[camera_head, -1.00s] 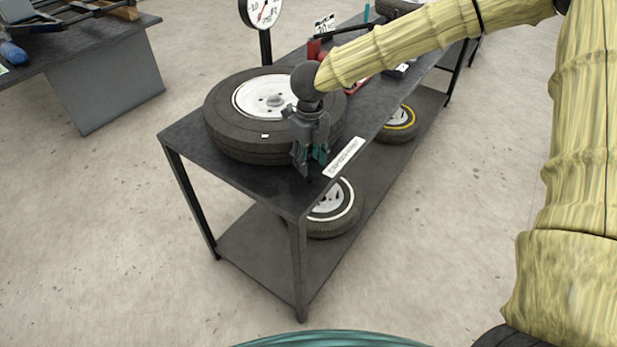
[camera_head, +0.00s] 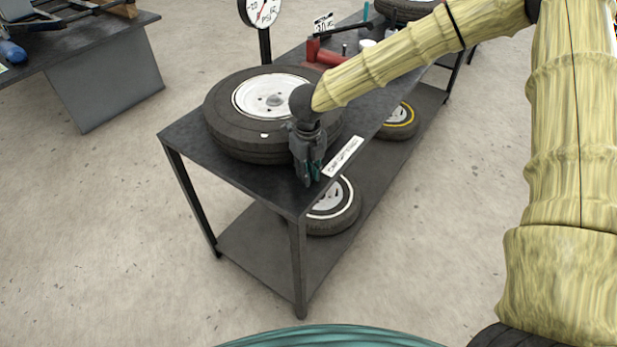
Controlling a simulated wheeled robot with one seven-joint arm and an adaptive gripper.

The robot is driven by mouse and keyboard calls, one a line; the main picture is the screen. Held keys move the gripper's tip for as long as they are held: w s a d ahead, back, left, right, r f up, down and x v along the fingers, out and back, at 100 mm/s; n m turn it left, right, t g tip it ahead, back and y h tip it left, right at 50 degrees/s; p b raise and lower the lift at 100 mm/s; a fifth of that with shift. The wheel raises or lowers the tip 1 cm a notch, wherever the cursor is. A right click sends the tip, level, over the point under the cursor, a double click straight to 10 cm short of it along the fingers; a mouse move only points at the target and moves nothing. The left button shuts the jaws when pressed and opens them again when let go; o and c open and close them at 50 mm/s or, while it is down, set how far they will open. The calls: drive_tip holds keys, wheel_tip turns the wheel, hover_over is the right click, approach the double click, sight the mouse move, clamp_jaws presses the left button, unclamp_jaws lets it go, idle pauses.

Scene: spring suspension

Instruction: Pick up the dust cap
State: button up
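My gripper (camera_head: 309,180) points down over the near corner of the dark workbench (camera_head: 215,170), in front of the tyre. Its fingers look close together from this side. Whether they are shut, turned edge-on or around something cannot be made out. I cannot make out a dust cap; the spot at the fingertips is hidden by the fingers. The big tyre with a white rim (camera_head: 233,139) lies flat just left of and behind my gripper. A small white mark (camera_head: 264,134) shows on the tyre's side.
A white label strip (camera_head: 342,157) lies on the bench edge right of my gripper. A pressure gauge (camera_head: 266,12) stands behind the tyre. Red tools (camera_head: 325,55) lie farther back. Smaller wheels (camera_head: 332,205) rest on the lower shelf. The bench's front-left corner is clear.

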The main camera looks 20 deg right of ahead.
drive_tip(key=shift+r, duration=0.1)
drive_tip(key=shift+r, duration=0.55)
drive_tip(key=shift+s+r+b, duration=0.3)
drive_tip(key=shift+r+b, duration=0.05)
drive_tip(key=shift+r, duration=0.2)
drive_tip(key=shift+s+r+b, duration=0.3)
drive_tip(key=shift+r+b, duration=0.05)
drive_tip(key=shift+r, duration=0.15)
drive_tip(key=s+r+p, duration=0.1)
drive_tip(key=s+r, duration=0.1)
drive_tip(key=s, duration=0.5)
drive_tip(key=s+r, duration=0.2)
drive_tip(key=s, duration=0.5)
drive_tip(key=shift+s+a+r+p, duration=0.3)
drive_tip(key=shift+s+a+p, duration=0.1)
